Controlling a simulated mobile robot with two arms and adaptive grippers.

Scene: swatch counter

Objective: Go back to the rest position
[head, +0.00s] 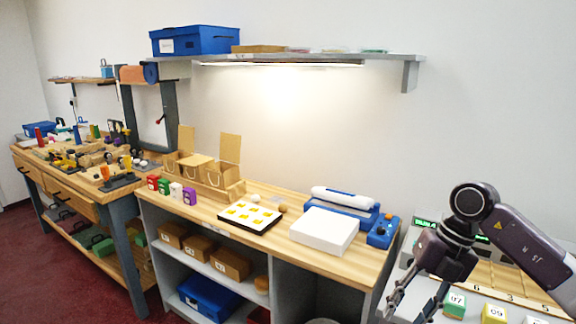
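My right gripper (410,308) is at the lower right of the head view, its arm coming in from the right edge. Its two dark fingers are spread apart, and I see nothing between them. It is above the front of a grey counter (398,270) with numbered cards. My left gripper and arm are not in view.
A wooden counter (270,205) holds a white box (324,231), a blue-and-white machine (343,201), a tray of yellow swatches (251,216) and small coloured boxes. A wall shelf (400,62) hangs above. A cluttered workbench (62,172) stands left. Red floor is open in front.

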